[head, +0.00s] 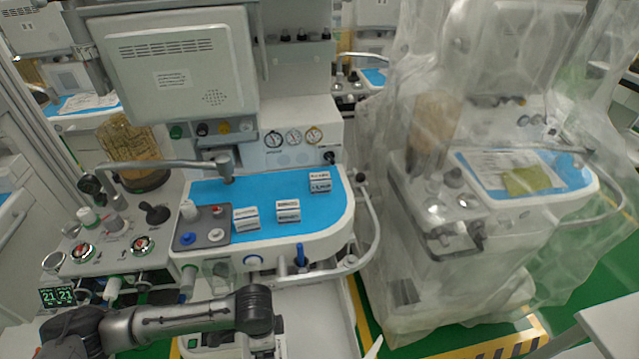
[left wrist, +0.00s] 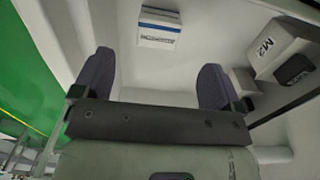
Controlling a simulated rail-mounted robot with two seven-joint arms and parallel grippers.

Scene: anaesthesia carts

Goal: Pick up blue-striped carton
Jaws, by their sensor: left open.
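In the left wrist view a white carton with a blue stripe and dark lettering (left wrist: 159,27) lies on a white surface, beyond my left gripper (left wrist: 157,64). The gripper's two dark fingers are spread wide with nothing between them. The carton is apart from both fingertips, roughly in line with the gap. In the head view my left arm comes in low from the left, over a white drawer or tray (head: 318,325). Its fingers cannot be made out there, and I cannot pick out this carton there. My right gripper is not in view.
Three small printed cartons, (head: 245,218), (head: 288,210) and (head: 320,181), stand on the cart's blue top (head: 270,185). A box marked M2 (left wrist: 280,48) is at the right in the wrist view. A plastic-draped cart (head: 450,230) stands to the right.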

